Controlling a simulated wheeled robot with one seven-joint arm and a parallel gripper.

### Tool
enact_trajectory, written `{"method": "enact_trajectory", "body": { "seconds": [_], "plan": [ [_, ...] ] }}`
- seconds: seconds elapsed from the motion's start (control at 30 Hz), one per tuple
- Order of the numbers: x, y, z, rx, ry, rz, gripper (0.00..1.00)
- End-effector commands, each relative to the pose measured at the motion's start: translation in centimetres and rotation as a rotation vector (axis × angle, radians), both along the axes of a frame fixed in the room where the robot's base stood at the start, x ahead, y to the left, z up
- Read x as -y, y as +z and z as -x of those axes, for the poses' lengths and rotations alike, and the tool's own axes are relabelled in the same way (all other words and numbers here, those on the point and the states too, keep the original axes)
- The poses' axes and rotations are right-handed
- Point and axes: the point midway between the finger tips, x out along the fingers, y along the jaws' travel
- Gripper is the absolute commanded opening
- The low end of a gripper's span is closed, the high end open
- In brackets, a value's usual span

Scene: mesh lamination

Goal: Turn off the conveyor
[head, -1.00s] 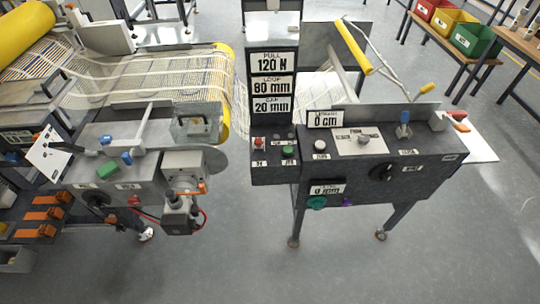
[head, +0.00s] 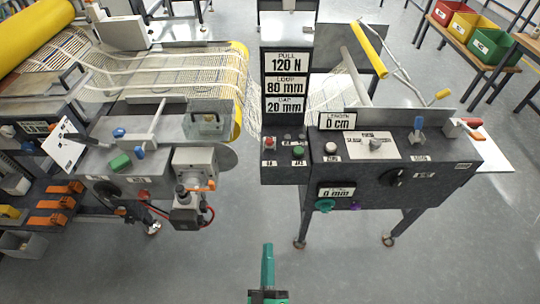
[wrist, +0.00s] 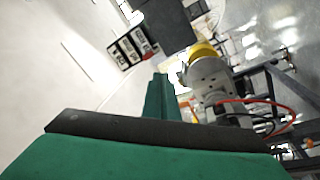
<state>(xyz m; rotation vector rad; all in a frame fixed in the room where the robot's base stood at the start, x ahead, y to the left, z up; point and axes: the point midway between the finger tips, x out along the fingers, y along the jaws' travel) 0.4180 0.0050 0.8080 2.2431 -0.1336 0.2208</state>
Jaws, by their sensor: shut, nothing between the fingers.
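The dark control panel (head: 375,178) stands right of centre in the head view. A small red button (head: 268,143) and a green button (head: 298,151) sit on its left section, below the display column (head: 285,85). Their labels are too small to read. The conveyor's white mesh (head: 160,72) runs at the left, with a yellow roller (head: 238,85) at its end. My green gripper (head: 267,265) is at the bottom centre, below and apart from the buttons, with its fingers together and nothing held. In the wrist view the gripper (wrist: 157,95) also looks closed.
The left machine carries a green block (head: 120,162), a grey motor-like unit (head: 193,170) with a red cable, and orange handles (head: 62,190). The right panel has a white button (head: 331,148), a black knob (head: 395,177) and a teal knob (head: 324,205). Grey floor lies open in front.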

Motion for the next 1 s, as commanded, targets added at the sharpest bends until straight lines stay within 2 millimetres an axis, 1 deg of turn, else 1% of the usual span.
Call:
{"method": "enact_trajectory", "body": {
  "seconds": [0.03,0.17,0.2,0.3,0.43,0.5,0.63,1.0],
  "plan": [
    [0.1,0.2,-2.1,0.038,-0.014,0.063,0.00],
    [0.2,0.7,-6.9,0.124,-0.064,0.248,0.00],
    [0.2,1.0,-8.3,0.148,-0.082,0.303,0.00],
    [0.4,1.8,-11.6,0.205,-0.128,0.427,0.00],
    [0.6,2.9,-14.7,0.259,-0.180,0.548,0.00],
    [0.7,3.3,-15.8,0.278,-0.201,0.592,0.00],
    [0.8,3.8,-16.9,0.296,-0.222,0.637,0.00],
    [0.8,3.9,-17.0,0.299,-0.225,0.646,0.00]
  ]
}}
